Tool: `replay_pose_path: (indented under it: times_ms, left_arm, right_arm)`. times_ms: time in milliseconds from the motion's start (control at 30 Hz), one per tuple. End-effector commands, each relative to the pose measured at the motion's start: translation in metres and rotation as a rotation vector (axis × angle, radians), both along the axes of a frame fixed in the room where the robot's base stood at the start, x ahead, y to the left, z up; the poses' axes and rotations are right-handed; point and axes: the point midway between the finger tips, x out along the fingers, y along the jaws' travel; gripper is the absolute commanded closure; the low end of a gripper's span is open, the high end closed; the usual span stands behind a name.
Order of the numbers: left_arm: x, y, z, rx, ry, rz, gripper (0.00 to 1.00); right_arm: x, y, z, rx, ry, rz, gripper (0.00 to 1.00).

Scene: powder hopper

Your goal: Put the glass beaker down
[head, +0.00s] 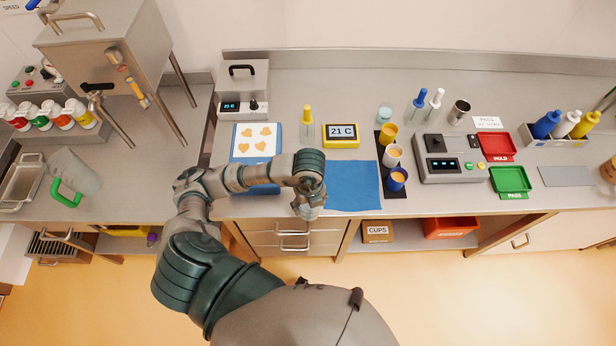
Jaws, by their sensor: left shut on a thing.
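My left gripper (308,199) is at the counter's front edge, just left of the blue cloth (353,187). It points down and is shut on a small pale, clear vessel, which looks like the glass beaker (308,213). The fingers and wrist hide much of the beaker. From this view I cannot tell how high the beaker is above the counter. My right gripper is not in view.
Right of the cloth, a dark strip (391,143) holds several cups. A yellow display (341,134) and a yellow-capped bottle (306,125) stand behind. A blue-framed board (236,153) lies left. The cloth is bare. Drawers (290,241) are below the front edge.

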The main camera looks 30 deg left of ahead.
Motion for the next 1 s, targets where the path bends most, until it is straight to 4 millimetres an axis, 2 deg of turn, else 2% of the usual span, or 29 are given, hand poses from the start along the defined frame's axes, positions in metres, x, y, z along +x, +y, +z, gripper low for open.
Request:
replay_pose_path:
  times_ms: [200, 433, 633, 900, 1000]
  left_arm:
    - [0.051, 0.032, -0.002, 0.001, 0.0, 0.004, 0.78]
    - [0.091, 0.057, -0.008, -0.001, -0.002, 0.0, 0.78]
    - [0.1, 0.063, -0.012, -0.001, 0.0, -0.004, 0.78]
    - [0.1, 0.063, -0.043, -0.001, 0.0, -0.002, 0.78]
    - [0.1, 0.063, -0.045, 0.0, -0.002, -0.003, 0.78]
  right_arm:
    - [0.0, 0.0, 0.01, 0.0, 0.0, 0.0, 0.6]
    - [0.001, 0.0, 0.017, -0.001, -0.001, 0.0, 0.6]
    - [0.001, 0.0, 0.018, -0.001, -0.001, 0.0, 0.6]
    - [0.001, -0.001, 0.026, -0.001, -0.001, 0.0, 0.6]
    - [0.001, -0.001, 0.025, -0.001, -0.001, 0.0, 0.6]
